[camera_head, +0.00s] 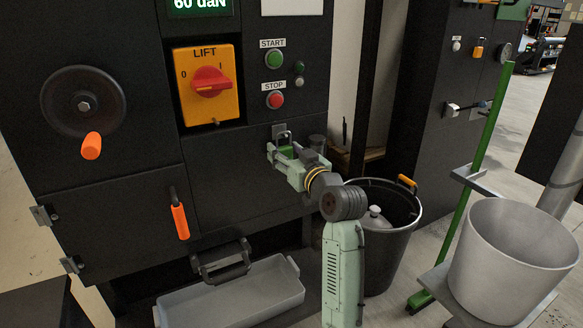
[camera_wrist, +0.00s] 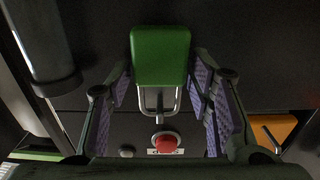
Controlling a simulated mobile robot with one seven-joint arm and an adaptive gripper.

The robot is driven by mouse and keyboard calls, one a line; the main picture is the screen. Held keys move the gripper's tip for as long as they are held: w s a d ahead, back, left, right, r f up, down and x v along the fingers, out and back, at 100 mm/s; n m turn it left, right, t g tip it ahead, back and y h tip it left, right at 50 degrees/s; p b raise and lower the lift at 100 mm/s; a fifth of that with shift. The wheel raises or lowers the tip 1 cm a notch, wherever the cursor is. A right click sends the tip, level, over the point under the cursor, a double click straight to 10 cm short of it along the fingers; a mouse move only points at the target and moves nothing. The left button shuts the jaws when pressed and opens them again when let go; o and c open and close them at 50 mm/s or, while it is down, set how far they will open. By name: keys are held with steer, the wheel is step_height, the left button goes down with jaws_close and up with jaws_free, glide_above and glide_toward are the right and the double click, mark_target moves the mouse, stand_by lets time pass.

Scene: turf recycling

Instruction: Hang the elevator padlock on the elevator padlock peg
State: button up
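The elevator padlock (camera_head: 286,151) has a green body and a metal shackle. It sits between the fingers of my gripper (camera_head: 285,155) at the front of the dark machine panel, below the red stop button. In the wrist view the padlock (camera_wrist: 160,56) is at top centre, with its shackle toward the bottom of the picture. The purple-padded fingers of my gripper (camera_wrist: 162,70) meet its two sides and appear shut on it. Whether the shackle is around a peg there cannot be told.
The start button (camera_head: 274,59), stop button (camera_head: 275,100) and orange lift switch (camera_head: 209,85) are on the panel above. A black bin (camera_head: 402,225) stands right of my arm. A grey tray (camera_head: 245,296) lies below the panel.

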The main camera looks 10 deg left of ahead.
steer(key=shift+o, duration=1.2)
